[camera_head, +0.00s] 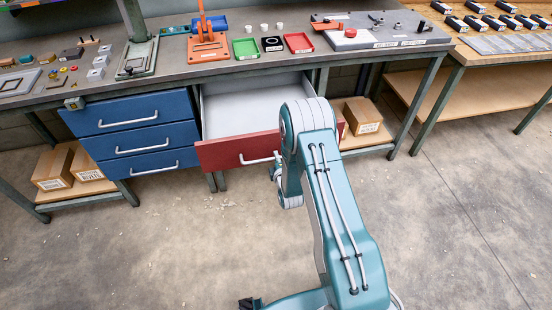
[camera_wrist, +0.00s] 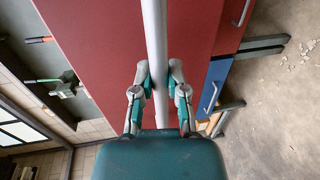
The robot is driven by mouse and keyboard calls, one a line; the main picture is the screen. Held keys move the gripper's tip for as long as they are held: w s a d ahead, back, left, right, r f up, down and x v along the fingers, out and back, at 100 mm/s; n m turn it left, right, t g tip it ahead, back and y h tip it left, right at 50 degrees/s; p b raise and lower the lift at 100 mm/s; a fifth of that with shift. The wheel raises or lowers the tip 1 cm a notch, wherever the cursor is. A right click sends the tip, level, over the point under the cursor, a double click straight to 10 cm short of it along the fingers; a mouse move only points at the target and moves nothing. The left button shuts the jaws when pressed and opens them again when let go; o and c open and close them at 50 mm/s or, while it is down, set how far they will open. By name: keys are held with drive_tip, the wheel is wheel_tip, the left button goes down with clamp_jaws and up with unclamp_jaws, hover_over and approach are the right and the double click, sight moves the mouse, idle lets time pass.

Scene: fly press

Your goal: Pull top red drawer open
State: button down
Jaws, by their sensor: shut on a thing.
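The top red drawer (camera_head: 237,150) stands pulled out from under the workbench in the head view, and its pale inside shows empty where visible. Its light handle (camera_head: 258,160) runs across the red front. In the wrist view the red front (camera_wrist: 105,45) fills the middle and the handle bar (camera_wrist: 155,45) runs down between the fingers. My gripper (camera_wrist: 157,85) is shut on the handle, one finger on each side. In the head view my arm hides most of the gripper and the drawer's right part.
Blue drawers (camera_head: 143,142) are shut to the left. Cardboard boxes (camera_head: 362,115) sit on the lower shelf. The concrete floor in front is open.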

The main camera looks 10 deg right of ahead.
drive_tip(key=shift+s+d+f, duration=0.15)
drive_tip(key=shift+d+f, duration=0.05)
drive_tip(key=shift+f, duration=0.1)
drive_tip(key=c, duration=0.6)
unclamp_jaws()
drive_tip(key=shift+c, duration=0.2)
drive_tip(key=shift+d+r, duration=0.1)
drive_tip(key=shift+s+r, duration=0.1)
drive_tip(key=s+r, duration=0.2)
drive_tip(key=s, duration=0.9)
drive_tip(key=shift+s, duration=0.1)
